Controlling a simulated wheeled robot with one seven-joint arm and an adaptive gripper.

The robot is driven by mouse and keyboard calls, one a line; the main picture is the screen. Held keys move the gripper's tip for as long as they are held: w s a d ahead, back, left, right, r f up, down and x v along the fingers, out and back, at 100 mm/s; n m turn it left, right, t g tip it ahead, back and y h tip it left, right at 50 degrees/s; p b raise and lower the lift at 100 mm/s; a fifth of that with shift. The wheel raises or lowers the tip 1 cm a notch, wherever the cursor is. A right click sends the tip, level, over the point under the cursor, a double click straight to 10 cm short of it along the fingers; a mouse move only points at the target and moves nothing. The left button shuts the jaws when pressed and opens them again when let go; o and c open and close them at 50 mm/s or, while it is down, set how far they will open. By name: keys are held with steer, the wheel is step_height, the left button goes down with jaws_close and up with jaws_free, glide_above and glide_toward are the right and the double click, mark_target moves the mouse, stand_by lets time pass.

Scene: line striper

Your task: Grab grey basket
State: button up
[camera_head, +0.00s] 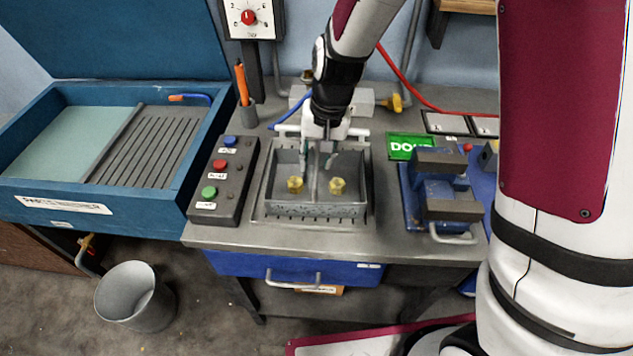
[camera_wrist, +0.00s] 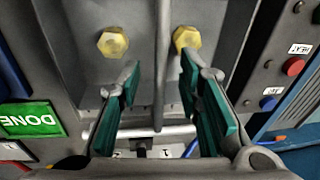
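The grey basket (camera_head: 315,210) sits in a recessed frame on the metal bench, with a thin upright bar or divider (camera_head: 313,185) across its middle. It holds two brass hex nuts, one left (camera_head: 295,184) and one right (camera_head: 337,186) of the bar. My gripper (camera_head: 317,161) points down over the rear half of the basket. In the wrist view, my gripper (camera_wrist: 162,88) is open, its green-padded fingers on either side of the grey bar (camera_wrist: 162,60) with gaps. I cannot tell the exact height of the fingertips relative to the bar.
A button box (camera_head: 226,180) stands close left of the basket, and a blue vise (camera_head: 440,195) stands to the right. A green DONE sign (camera_head: 408,146) lies behind the vise. A blue open-lidded washer (camera_head: 100,150) is far left, and a bin (camera_head: 137,296) is on the floor.

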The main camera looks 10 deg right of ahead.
steer(key=shift+f, duration=0.25)
jaws_close()
steer(key=shift+w+r, duration=0.1)
